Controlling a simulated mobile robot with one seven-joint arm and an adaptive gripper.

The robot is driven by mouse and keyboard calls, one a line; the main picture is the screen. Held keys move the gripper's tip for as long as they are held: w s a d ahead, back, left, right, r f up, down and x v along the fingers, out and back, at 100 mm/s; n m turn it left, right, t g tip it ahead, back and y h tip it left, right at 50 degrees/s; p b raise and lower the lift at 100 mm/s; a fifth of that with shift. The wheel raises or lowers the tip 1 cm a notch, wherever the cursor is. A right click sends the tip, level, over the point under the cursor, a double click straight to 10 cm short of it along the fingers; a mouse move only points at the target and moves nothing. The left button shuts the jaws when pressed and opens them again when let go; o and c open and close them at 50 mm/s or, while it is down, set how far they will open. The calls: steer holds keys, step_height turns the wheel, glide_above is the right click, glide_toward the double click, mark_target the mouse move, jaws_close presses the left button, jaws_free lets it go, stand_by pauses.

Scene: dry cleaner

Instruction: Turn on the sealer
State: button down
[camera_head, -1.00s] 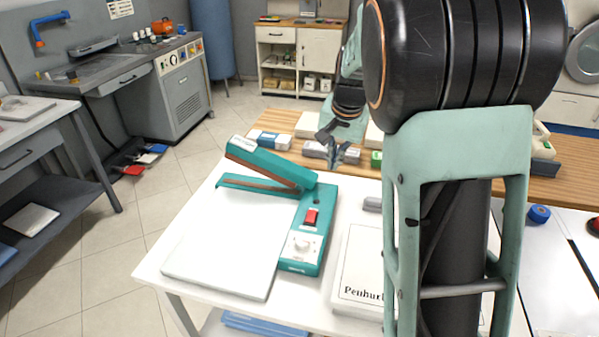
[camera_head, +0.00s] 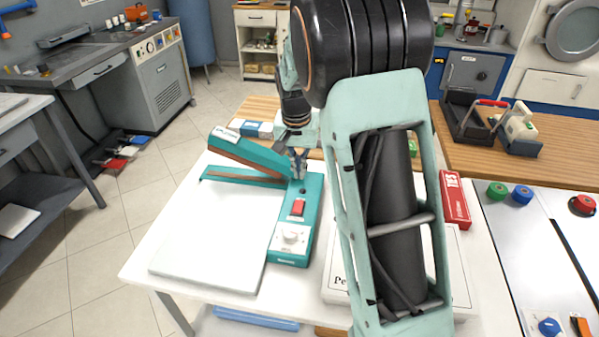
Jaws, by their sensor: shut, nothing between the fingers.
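The sealer (camera_head: 310,218) is teal and stands on the white table, its hinged arm (camera_head: 245,152) raised to the left. A red switch (camera_head: 298,207) sits on its body, with a white dial (camera_head: 291,238) below it on a white panel. I cannot tell which way the switch is set. My gripper (camera_head: 300,174) is shut and empty, pointing down in front of the hinge end of the sealer. In the picture it is just above the red switch; whether it touches the sealer, I cannot tell.
A white board (camera_head: 212,245) lies left of the sealer. A white box (camera_head: 450,270) is to the right, partly behind my arm. A red box (camera_head: 454,199) lies beyond it. A wooden counter (camera_head: 560,165) with a black holder (camera_head: 465,118) stands at back right.

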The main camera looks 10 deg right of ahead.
mark_target(301, 201)
steer(key=f, duration=0.3)
steer(key=w+f, duration=0.1)
steer(key=f, duration=0.3)
steer(key=w+f+p, duration=0.1)
steer(key=f, duration=0.3)
steer(key=shift+d+f, duration=0.1)
steer(key=shift+d, duration=0.3)
steer(key=shift+w+d+f+g, duration=0.1)
steer(key=shift+w+f+g, duration=0.15)
steer(key=shift+f+g, duration=0.25)
steer(key=shift+r, duration=0.1)
steer(key=shift+s, duration=0.2)
steer(key=shift+s+a+r, duration=0.25)
steer(key=shift+s+a, duration=0.05)
steer(key=shift+s, duration=0.2)
step_height(301, 201, up, 12)
steer(key=s, duration=0.1)
steer(key=shift+a, duration=0.2)
